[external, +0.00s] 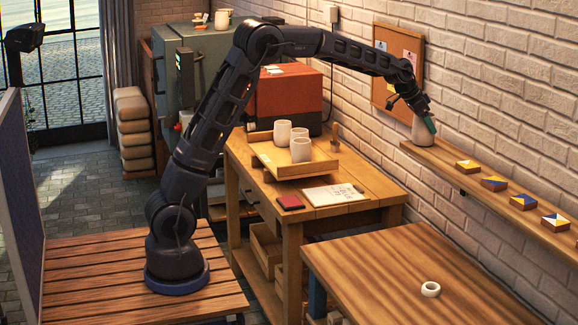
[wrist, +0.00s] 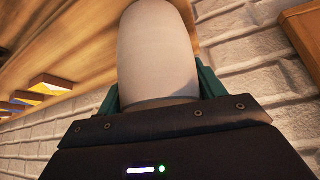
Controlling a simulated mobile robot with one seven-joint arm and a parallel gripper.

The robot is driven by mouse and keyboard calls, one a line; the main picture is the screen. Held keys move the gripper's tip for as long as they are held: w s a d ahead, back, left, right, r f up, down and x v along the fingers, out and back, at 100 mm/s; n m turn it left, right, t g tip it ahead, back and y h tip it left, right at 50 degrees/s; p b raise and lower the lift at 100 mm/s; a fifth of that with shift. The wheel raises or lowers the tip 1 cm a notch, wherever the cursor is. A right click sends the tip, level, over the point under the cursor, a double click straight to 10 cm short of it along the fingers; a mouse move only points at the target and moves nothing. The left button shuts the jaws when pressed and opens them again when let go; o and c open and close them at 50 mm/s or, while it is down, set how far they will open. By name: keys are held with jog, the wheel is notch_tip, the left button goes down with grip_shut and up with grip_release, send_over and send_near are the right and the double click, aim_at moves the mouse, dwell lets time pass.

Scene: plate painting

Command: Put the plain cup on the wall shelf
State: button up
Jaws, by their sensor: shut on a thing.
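A plain off-white cup (external: 421,133) is at the far end of the wall shelf (external: 462,183). My gripper (external: 430,124) is shut on it. In the wrist view the cup (wrist: 158,52) fills the space between the green fingers (wrist: 157,88), with no pattern on the side I see. The cup's base is at the shelf's surface or just above it; I cannot tell whether it touches. The wrist view shows the shelf's wood (wrist: 85,45) behind and left of the cup.
Several painted tiles (external: 495,183) lie along the nearer part of the shelf. A cork board (external: 385,95) hangs on the brick wall close to my gripper. A wooden tray (external: 280,169) with three pale cups stands on the workbench.

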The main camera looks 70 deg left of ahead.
jog(key=shift+f, duration=0.1)
jog(key=o, duration=1.1)
jog(key=shift+o, duration=0.2)
